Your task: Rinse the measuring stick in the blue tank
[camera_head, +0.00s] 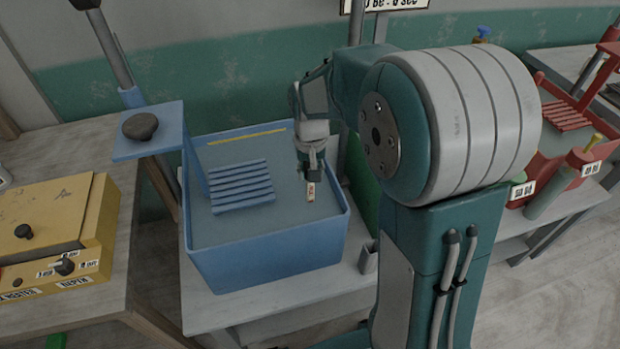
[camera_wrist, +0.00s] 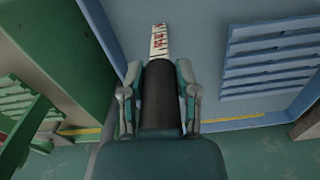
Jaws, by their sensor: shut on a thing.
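The blue tank (camera_head: 265,263) stands on a bench left of my arm, filled with grey-blue liquid or a flat grey-blue inside. My gripper (camera_head: 312,168) points down over the right part of the tank. It is shut on the measuring stick (camera_head: 310,191), a pale strip with red marks. The stick hangs down from the jaws, and I cannot tell whether its lower end touches the liquid. In the wrist view the stick (camera_wrist: 158,42) sticks out beyond the fingers (camera_wrist: 160,85).
A blue slatted rack (camera_head: 240,186) sits in the tank's left part. A blue post with a plate bearing a dark lump (camera_head: 140,126) rises at the left. A green tank (camera_wrist: 60,50) stands right of the blue one. A yellow box (camera_head: 55,225) and red tank (camera_head: 570,150) flank them.

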